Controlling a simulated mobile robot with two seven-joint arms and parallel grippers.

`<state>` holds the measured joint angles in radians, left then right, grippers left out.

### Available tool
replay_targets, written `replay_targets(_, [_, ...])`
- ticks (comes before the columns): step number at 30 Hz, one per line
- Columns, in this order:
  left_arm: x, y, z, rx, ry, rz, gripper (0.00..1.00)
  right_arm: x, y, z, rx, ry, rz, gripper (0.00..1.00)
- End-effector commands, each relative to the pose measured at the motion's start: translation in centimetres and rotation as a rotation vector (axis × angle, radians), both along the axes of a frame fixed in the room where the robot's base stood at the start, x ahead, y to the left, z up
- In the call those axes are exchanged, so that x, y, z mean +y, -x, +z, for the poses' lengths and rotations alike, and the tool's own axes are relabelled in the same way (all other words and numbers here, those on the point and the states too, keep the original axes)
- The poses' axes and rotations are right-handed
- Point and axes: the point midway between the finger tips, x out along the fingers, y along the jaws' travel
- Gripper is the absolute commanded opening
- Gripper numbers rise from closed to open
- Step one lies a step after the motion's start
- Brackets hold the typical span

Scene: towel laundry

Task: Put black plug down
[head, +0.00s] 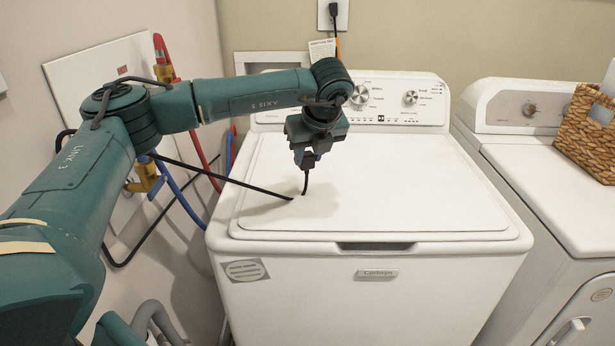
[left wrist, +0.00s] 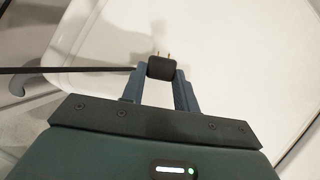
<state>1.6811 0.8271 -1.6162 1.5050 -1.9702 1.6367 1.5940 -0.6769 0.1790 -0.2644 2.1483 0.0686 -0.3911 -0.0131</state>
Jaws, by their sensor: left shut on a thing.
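My left gripper (head: 307,162) hangs above the closed white lid of the washing machine (head: 440,195), left of the lid's middle. In the left wrist view its two fingers (left wrist: 160,85) are shut on the black plug (left wrist: 161,68). The plug's metal prongs point away from the gripper, with the white lid behind them. In the head view the plug is small and hard to tell from the dark fingers. A black cord (head: 215,174) runs from the left toward the lid just below the gripper; it also shows in the left wrist view (left wrist: 70,70). My right gripper is not in view.
A wall outlet (head: 332,14) with a dark plug in it is above the washer's control panel (head: 385,98). Red and blue hoses (head: 180,205) hang left of the washer. A second white machine with a wicker basket (head: 588,135) stands at the right. Most of the washer lid is clear.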

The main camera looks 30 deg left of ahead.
Motion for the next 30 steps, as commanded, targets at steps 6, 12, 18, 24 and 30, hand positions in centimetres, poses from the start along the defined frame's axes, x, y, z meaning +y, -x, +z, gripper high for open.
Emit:
replay_targets(6, [0.0, 0.0, -2.1, 0.000, 0.000, -0.001, 0.00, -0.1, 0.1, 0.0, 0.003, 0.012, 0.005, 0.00])
replay_targets(12, [0.0, 0.0, -4.6, 0.002, 0.001, -0.002, 0.00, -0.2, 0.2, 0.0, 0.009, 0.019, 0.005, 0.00])
replay_targets(18, [0.0, 0.0, -5.6, -0.002, 0.001, -0.002, 0.00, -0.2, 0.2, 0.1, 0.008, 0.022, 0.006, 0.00])
replay_targets(24, [0.0, 0.0, -5.9, -0.002, 0.001, -0.002, 0.00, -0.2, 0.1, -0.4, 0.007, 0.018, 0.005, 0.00])
replay_targets(30, [0.0, 0.0, -6.6, -0.002, 0.003, -0.003, 0.00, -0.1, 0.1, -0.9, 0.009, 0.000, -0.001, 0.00])
